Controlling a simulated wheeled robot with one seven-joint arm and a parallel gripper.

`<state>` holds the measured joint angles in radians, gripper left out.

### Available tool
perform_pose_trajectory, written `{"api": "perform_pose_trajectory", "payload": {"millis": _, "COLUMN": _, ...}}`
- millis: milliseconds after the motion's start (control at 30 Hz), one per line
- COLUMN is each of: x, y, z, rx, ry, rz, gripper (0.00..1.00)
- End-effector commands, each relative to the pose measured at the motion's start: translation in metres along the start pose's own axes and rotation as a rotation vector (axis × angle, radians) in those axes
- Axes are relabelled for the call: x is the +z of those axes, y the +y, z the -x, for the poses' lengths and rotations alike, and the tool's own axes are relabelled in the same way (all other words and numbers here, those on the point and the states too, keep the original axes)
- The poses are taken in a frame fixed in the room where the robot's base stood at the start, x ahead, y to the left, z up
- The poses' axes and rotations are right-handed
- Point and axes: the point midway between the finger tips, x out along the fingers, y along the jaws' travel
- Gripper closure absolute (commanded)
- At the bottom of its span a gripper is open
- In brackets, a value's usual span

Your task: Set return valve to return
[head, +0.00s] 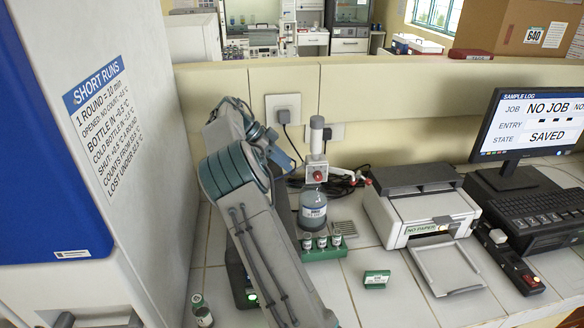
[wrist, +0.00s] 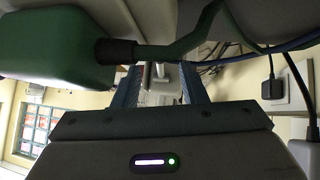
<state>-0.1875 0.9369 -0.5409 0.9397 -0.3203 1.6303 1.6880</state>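A bottle-top dispenser with a grey-white upright barrel (head: 316,135) stands on a clear bottle with a blue-grey label (head: 313,210). A red round knob (head: 318,175) sits on the front of its white head; I take this for the return valve, but its setting is too small to read. A thin spout runs right to a red tip. My gripper (head: 272,138) is left of the dispenser in the head view, partly hidden by my arm and apart from the knob. In the wrist view my gripper's fingers (wrist: 161,88) are spread, with a pale object (wrist: 160,75) visible beyond them, which I cannot identify.
A green rack (head: 322,252) with several small vials stands before the bottle. A printer (head: 420,205) and monitor (head: 535,125) are to the right. A tall white cabinet (head: 150,150) stands left.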

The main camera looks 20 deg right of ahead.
Motion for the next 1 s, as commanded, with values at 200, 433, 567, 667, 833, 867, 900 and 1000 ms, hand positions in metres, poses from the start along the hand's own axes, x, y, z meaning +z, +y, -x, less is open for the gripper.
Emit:
{"api": "perform_pose_trajectory", "payload": {"millis": 200, "x": -0.001, "y": 0.001, "z": -0.024, "rx": 0.002, "ry": -0.001, "rz": 0.0, "gripper": 0.62}}
{"api": "perform_pose_trajectory", "payload": {"millis": 433, "x": 0.0, "y": 0.0, "z": -0.034, "rx": 0.0, "ry": -0.001, "rz": 0.0, "gripper": 0.62}}
{"api": "perform_pose_trajectory", "payload": {"millis": 567, "x": 0.0, "y": 0.0, "z": -0.034, "rx": -0.001, "ry": -0.001, "rz": 0.0, "gripper": 0.62}}
{"api": "perform_pose_trajectory", "payload": {"millis": 667, "x": 0.0, "y": 0.0, "z": -0.034, "rx": -0.001, "ry": -0.001, "rz": 0.0, "gripper": 0.64}}
{"api": "perform_pose_trajectory", "payload": {"millis": 833, "x": 0.0, "y": 0.0, "z": -0.034, "rx": -0.001, "ry": -0.001, "rz": -0.001, "gripper": 1.0}}
{"api": "perform_pose_trajectory", "payload": {"millis": 867, "x": 0.0, "y": 0.0, "z": -0.034, "rx": -0.001, "ry": -0.001, "rz": -0.001, "gripper": 1.0}}
{"api": "perform_pose_trajectory", "payload": {"millis": 900, "x": 0.0, "y": 0.0, "z": -0.034, "rx": -0.001, "ry": -0.001, "rz": -0.001, "gripper": 1.0}}
{"api": "perform_pose_trajectory", "payload": {"millis": 1000, "x": 0.0, "y": 0.0, "z": -0.034, "rx": -0.001, "ry": -0.006, "rz": 0.0, "gripper": 1.0}}
